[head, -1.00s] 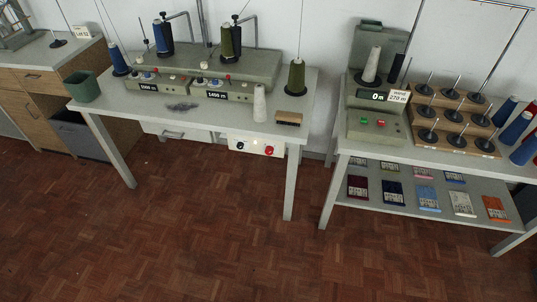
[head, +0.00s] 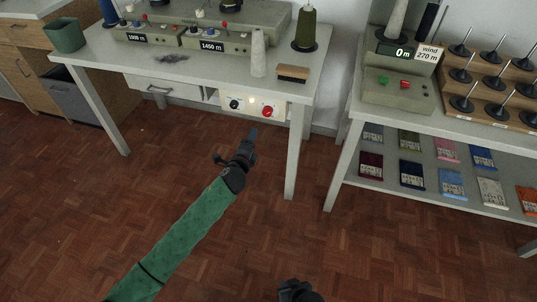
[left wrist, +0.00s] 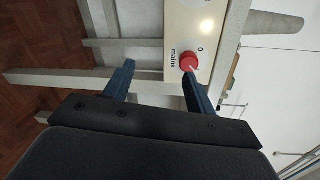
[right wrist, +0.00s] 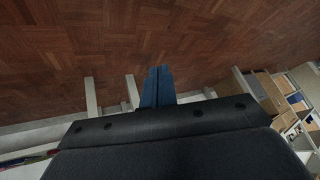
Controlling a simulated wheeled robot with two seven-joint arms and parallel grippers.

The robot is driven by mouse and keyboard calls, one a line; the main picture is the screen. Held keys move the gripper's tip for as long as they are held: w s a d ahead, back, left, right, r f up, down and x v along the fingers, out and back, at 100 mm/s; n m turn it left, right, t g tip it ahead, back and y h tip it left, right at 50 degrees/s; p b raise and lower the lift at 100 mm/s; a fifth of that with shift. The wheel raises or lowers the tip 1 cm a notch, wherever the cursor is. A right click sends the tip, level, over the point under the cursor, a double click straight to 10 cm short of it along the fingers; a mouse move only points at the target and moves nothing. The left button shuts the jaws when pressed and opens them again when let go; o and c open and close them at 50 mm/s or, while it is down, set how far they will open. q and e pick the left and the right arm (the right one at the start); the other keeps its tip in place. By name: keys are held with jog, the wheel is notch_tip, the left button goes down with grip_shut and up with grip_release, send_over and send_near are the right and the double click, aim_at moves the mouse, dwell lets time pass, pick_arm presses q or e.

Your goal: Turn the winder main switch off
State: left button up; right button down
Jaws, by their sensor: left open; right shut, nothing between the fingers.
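The winder control panel (head: 243,106) is a cream box under the front edge of the left table. It carries a red knob (head: 267,112), a dark knob (head: 236,104) and a lit lamp (head: 252,100). In the left wrist view the red knob (left wrist: 189,62) has the label "mains" and a "0" beside it. My left gripper (head: 252,133) is open and empty, just below and in front of the panel. Its fingers (left wrist: 160,80) point at the panel, apart from the knob. My right gripper (right wrist: 158,75) is shut and empty; its arm shows at the bottom of the head view.
The left table's leg (head: 293,155) stands right of the panel, and a drawer (head: 165,92) is left of it. A brush (head: 293,73) and thread cones stand on the tabletop. The right table (head: 440,120) has a shelf of packets. The floor in front is clear.

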aim_at(266, 114)
pick_arm(q)
jog(key=shift+w+d+r+m+t+h+b, duration=0.15)
jog(key=shift+w+d+r+m+h, duration=0.2)
jog(key=shift+w+d+r+m, duration=0.85)
jog(key=shift+w+d+r+n+t+h+b, duration=0.2)
jog(key=shift+w+d, duration=0.45)
jog(key=shift+w, duration=1.25)
jog(key=shift+w+d+r+m+t+h+b, duration=0.15)
jog(key=shift+w+d+r+m+h, duration=0.4)
jog(key=shift+w+d, duration=0.7)
pick_arm(e)
jog(key=shift+w+a+r+y, duration=0.3)
jog(key=shift+w+r, duration=0.3)
jog(key=shift+r, duration=0.15)
pick_arm(q)
jog(key=shift+w+a, duration=0.3)
jog(key=c, duration=1)
